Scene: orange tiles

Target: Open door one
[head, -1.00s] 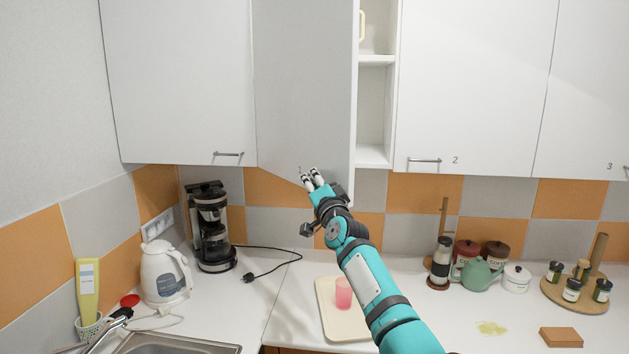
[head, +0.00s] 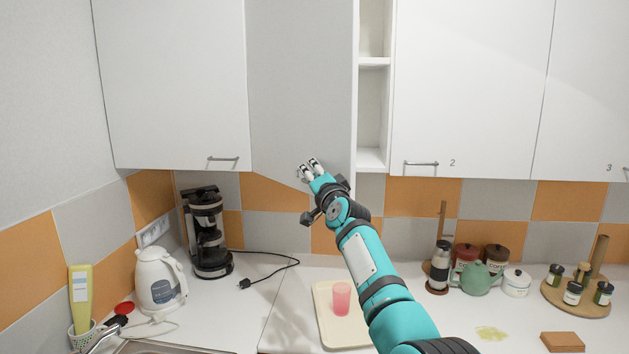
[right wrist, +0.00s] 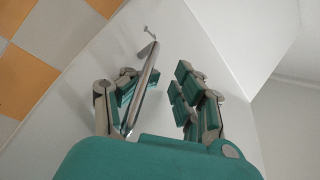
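Door one (head: 300,80) is a white wall-cabinet door, shaded grey, standing partly open. It is hinged on its left, and its free right edge is swung out toward me. Shelves show in the gap to its right. My right gripper (head: 311,165) is at the door's lower part, near its free edge, and covers the handle in the head view. In the right wrist view, the metal bar handle (right wrist: 143,90) lies between the spread fingers of my right gripper (right wrist: 158,92), close to the left finger and apart from the right one. My left gripper is out of view.
Closed doors two (head: 465,80) and three (head: 590,90) are to the right; another closed door (head: 170,80) is to the left.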

